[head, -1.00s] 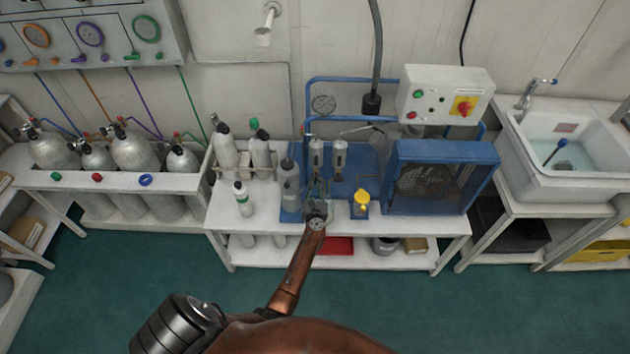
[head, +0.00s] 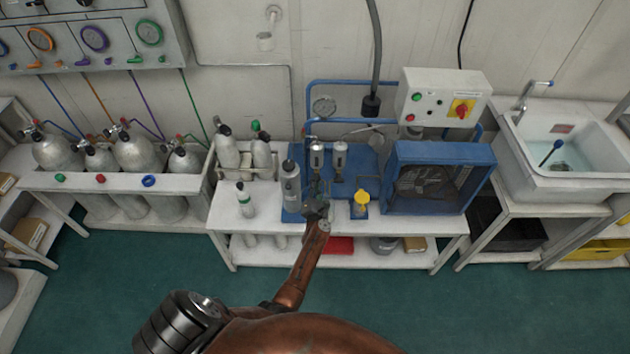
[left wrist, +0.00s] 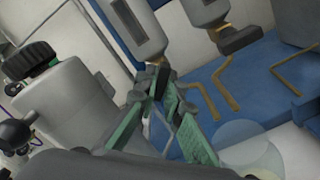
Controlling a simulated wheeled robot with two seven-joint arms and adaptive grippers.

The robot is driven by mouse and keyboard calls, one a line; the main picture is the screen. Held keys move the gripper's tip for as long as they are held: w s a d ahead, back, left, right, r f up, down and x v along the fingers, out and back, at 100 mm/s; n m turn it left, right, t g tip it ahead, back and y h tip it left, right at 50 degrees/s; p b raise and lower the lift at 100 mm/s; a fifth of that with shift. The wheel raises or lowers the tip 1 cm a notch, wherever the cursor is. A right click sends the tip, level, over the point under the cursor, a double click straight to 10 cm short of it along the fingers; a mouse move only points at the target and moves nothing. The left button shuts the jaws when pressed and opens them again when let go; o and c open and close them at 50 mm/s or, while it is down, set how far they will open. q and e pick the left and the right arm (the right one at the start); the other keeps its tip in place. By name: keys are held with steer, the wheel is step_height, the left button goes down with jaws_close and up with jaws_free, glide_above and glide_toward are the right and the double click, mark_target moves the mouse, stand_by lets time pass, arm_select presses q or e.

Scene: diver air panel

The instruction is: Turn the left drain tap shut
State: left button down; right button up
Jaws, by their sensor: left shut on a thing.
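Two pale filter bowls hang side by side at the blue compressor frame. The left bowl (head: 317,155) also fills the top of the left wrist view (left wrist: 132,28). Its dark drain tap (left wrist: 160,70) is at its lower end, mostly hidden by my fingers. My left gripper (head: 317,192) is right under this bowl. In the left wrist view its green-padded fingers (left wrist: 160,92) are shut on the tap. The right bowl (head: 339,156) has a dark tap handle (left wrist: 241,40) lying across its lower end, with a brass tube below. My right gripper is in neither view.
A grey cylinder (head: 290,185) stands close left of my gripper, with a black knob on top (left wrist: 28,62). A yellow-topped part (head: 362,198) and the blue fan guard (head: 440,178) are to the right. The white bench's front (head: 260,226) lies below.

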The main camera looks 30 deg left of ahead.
arm_select(q)
steer(key=m+p, duration=0.1)
steer(key=m, duration=0.3)
steer(key=shift+s+m, duration=0.1)
steer(key=shift+m, duration=0.2)
steer(key=shift+f+m+p, duration=0.1)
steer(key=shift+m+p, duration=0.55)
steer(key=shift+m, duration=1.35)
steer(key=shift+a, duration=0.1)
steer(key=c, duration=2)
jaws_free()
steer(key=shift+c, duration=0.2)
